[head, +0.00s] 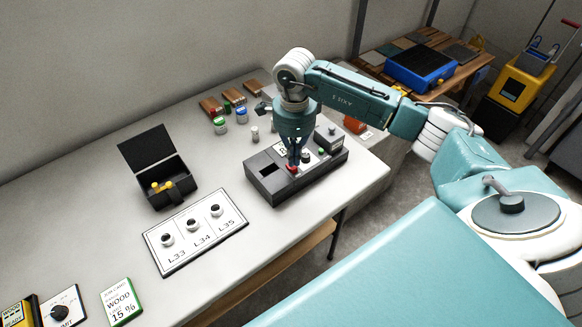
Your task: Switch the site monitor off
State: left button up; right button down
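A dark grey box (266,190) on the white table looks like the site monitor, though no name on it can be read. A red button (292,169) and a white label with a letter show on its top, along with a recessed dark area and a dark raised block at its right end. My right gripper (294,162) points down over the box, its narrow fingers looking closed together, with the tips at or just above the red button. I cannot tell whether they touch it. The gripper hides part of the box's top. My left gripper is out of view.
An open black case (165,183) with yellow pieces stands left of the box. A white board (171,261) with knobs marked L33, L34 and L35 lies in front. A yellow meter, a dial and a wood card (121,302) sit at lower left. Small jars (220,126) stand behind.

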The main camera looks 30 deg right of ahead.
jog(key=shift+f+b, duration=0.95)
jog(key=shift+f, duration=0.25)
jog(key=shift+r, duration=0.1)
jog(key=shift+r+p, duration=0.55)
jog(key=shift+r, duration=0.2)
jog(key=shift+r+p, duration=1.55)
jog(key=shift+r, duration=1.15)
